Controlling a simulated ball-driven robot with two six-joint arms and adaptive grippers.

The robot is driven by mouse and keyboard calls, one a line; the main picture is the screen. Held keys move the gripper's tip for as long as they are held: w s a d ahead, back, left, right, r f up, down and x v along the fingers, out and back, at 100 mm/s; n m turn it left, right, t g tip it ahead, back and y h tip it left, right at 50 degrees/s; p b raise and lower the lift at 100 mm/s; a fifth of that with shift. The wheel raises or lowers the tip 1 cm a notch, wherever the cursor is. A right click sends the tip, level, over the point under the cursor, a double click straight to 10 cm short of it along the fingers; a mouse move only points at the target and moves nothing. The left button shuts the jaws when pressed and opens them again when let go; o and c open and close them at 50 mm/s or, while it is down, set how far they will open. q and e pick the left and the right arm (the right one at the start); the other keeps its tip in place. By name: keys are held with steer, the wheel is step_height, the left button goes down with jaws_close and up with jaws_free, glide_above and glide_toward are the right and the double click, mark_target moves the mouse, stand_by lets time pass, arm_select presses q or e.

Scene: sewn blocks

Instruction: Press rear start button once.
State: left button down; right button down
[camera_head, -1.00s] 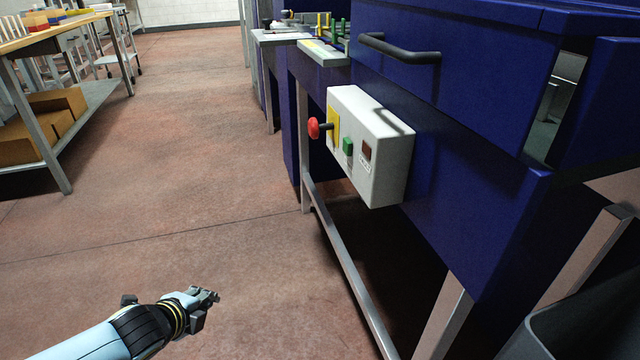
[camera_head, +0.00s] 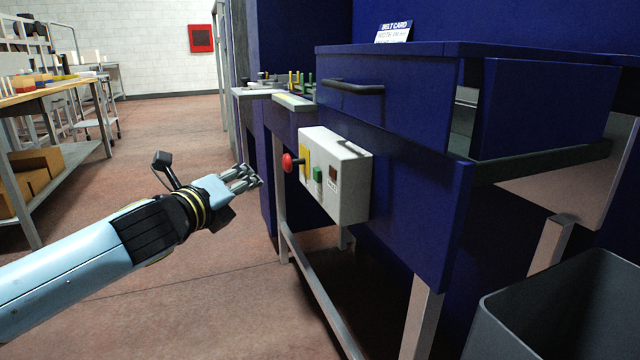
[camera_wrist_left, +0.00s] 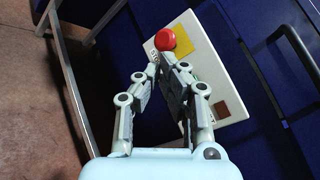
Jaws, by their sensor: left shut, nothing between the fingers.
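The white control box (camera_head: 346,180) is fixed to the side of the blue machine. It carries a red mushroom knob (camera_head: 289,163) on a yellow plate, a green button (camera_head: 318,175) and a dark red square (camera_head: 333,176). My left gripper (camera_head: 256,180) is shut and empty, left of the box and apart from it in the head view. In the left wrist view the box (camera_wrist_left: 221,75) lies beyond my fingers (camera_wrist_left: 168,62), with the red knob (camera_wrist_left: 165,40) just past the fingertips. My right gripper does not show.
The blue machine (camera_head: 405,190) stands on metal legs, with a dark handle (camera_head: 352,87) above the box. A grey bin (camera_head: 570,300) stands at the front right. A workbench (camera_head: 60,95) stands at the left, with open floor (camera_head: 170,120) between.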

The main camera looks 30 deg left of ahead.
mark_target(317, 175)
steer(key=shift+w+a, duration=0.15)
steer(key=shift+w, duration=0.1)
